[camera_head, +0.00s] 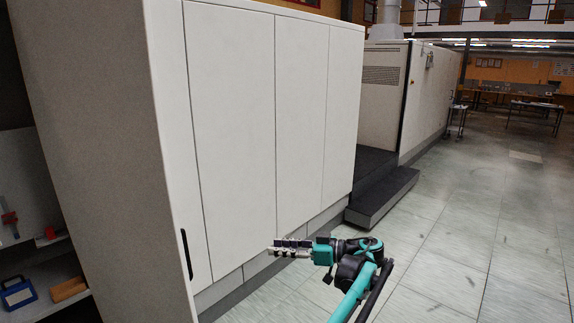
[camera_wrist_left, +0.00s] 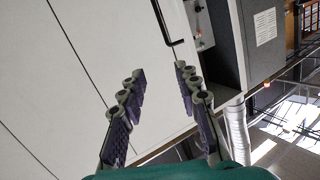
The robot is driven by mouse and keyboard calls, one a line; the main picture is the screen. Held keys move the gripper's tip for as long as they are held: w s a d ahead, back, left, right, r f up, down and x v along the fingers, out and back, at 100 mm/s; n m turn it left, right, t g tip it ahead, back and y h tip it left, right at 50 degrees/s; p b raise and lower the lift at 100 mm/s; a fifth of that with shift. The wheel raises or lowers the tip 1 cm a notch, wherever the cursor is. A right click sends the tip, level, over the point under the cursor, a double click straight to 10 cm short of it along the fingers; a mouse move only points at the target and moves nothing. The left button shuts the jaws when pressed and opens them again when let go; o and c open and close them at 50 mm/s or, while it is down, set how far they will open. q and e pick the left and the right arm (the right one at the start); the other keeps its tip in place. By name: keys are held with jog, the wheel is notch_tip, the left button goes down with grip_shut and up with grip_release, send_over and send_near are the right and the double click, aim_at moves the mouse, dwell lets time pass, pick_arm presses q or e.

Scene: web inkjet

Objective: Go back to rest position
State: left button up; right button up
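My left gripper (camera_head: 276,248) is in the lower middle of the head view, in front of the large white cabinet (camera_head: 235,130), with its fingers pointing left. In the left wrist view, the two dark padded fingers of this gripper (camera_wrist_left: 158,85) stand apart with nothing between them. The white panels fill much of that view behind the fingers. My right gripper is not seen in either view.
A black handle (camera_head: 186,255) is on the cabinet's near door. A dark step (camera_head: 383,198) juts onto the floor further back. Shelves with a blue box (camera_head: 18,293) stand at left. The tiled floor (camera_head: 470,245) at right is clear.

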pick_arm(q)
jog(key=s+a+f+m+h, duration=0.1)
jog(key=s+a+m+h, duration=0.7)
jog(key=s+a, duration=0.65)
jog(key=s+f+m+t+h, duration=0.1)
jog(key=s+f+m+h, duration=0.1)
jog(key=s+f, duration=0.4)
jog(key=s+a+f+m+t+h, duration=0.1)
jog(key=s+f+m+h, duration=0.2)
jog(key=s, duration=1.1)
notch_tip(320, 180, down, 4)
jog(key=h, duration=0.2)
jog(key=shift+r+h, duration=0.2)
jog(key=shift+h, duration=0.1)
